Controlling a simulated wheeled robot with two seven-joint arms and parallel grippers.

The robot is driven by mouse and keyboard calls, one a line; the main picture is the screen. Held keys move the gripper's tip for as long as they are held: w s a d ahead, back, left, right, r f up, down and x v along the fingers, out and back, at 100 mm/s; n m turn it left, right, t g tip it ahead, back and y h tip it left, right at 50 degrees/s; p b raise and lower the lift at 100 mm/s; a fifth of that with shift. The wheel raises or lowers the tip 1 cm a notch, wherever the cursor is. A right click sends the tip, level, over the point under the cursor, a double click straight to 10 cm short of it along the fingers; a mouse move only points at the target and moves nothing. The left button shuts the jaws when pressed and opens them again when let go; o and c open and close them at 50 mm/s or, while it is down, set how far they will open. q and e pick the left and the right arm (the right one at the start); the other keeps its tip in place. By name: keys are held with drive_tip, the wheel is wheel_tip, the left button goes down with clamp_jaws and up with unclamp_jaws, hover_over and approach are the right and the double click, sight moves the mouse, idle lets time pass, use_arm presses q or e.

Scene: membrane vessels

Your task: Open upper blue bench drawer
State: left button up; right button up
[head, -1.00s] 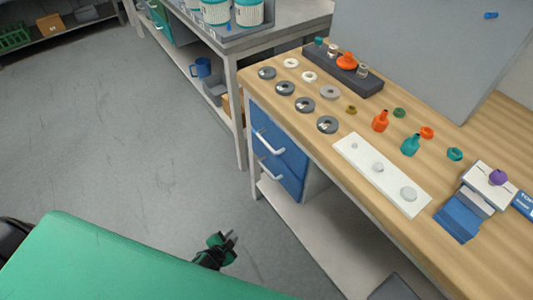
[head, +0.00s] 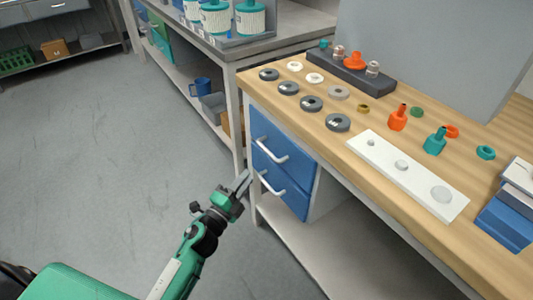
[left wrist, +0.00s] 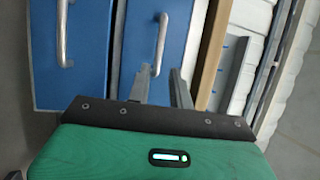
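The upper blue bench drawer (head: 297,149) sits under the wooden bench top, its front flush with the lower drawer, so it looks shut. Its pale bar handle (head: 270,149) is horizontal. My left gripper (head: 243,183) is in front of the drawers, below and left of that handle. In the left wrist view the scene is turned sideways. The upper drawer handle (left wrist: 160,45) is just beyond my two fingers (left wrist: 160,85), which are apart with nothing held. The left finger overlaps the handle's near end in the picture; I cannot tell whether they touch. My right gripper is out of view.
The lower blue drawer (head: 285,192) with its own handle (head: 270,185) is directly below. The wooden bench top (head: 300,105) carries rings, small bottles and a white plate (head: 408,175). A bench leg (head: 235,120) stands left of the drawers. The floor in front is clear.

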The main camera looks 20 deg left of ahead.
sight(266, 149)
use_arm(q)
drive_tip(key=x, duration=1.2)
drive_tip(key=shift+c, duration=0.2)
clamp_jaws()
